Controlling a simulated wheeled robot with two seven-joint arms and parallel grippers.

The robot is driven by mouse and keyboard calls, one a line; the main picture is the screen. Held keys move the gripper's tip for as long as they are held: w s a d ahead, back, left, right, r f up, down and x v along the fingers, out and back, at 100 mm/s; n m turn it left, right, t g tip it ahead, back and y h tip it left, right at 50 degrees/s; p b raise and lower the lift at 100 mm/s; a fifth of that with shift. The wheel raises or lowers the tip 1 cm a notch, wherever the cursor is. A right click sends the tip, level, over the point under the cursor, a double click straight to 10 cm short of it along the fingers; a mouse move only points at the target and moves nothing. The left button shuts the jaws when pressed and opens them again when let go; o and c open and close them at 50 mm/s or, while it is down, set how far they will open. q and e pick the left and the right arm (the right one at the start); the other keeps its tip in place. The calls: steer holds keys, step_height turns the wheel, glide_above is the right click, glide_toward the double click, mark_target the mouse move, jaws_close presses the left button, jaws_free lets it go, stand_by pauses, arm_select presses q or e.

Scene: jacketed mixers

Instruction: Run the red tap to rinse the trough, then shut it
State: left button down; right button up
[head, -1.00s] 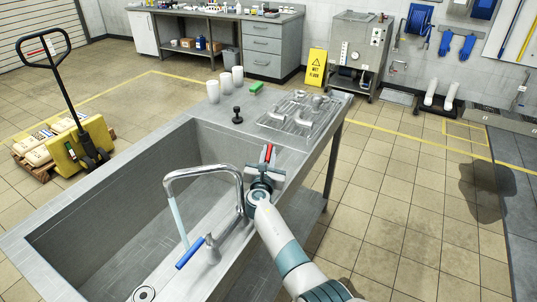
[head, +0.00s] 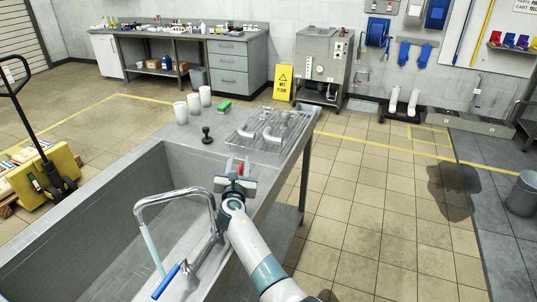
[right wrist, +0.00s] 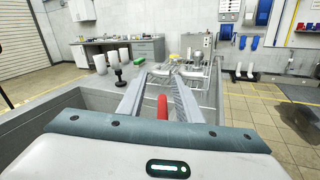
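The metal tap has a tall bent spout (head: 172,194) over the trough (head: 90,215), and a pale blue stream (head: 153,248) runs from it. Its blue handle (head: 166,282) points toward the lower left. The red handle (head: 241,170) is on the far side of the tap, and it also shows in the right wrist view (right wrist: 162,107). My right gripper (head: 237,166) is open, with its fingers (right wrist: 160,90) on either side of the red handle and gaps showing. The handle's base is hidden by the gripper. My left gripper is out of view.
White cups (head: 193,103), a black stopper-like object (head: 207,135), a green sponge (head: 224,105) and a metal rack (head: 265,128) stand on the counter beyond the trough. A yellow wet-floor sign (head: 284,82) stands farther back.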

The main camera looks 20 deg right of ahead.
steer(key=s+d+r+p, duration=0.2)
steer(key=s+d+r, duration=0.4)
steer(key=s+d, duration=0.1)
steer(key=shift+s+d+r, duration=0.2)
steer(key=shift+s+d, duration=0.1)
steer(key=shift+d, duration=0.5)
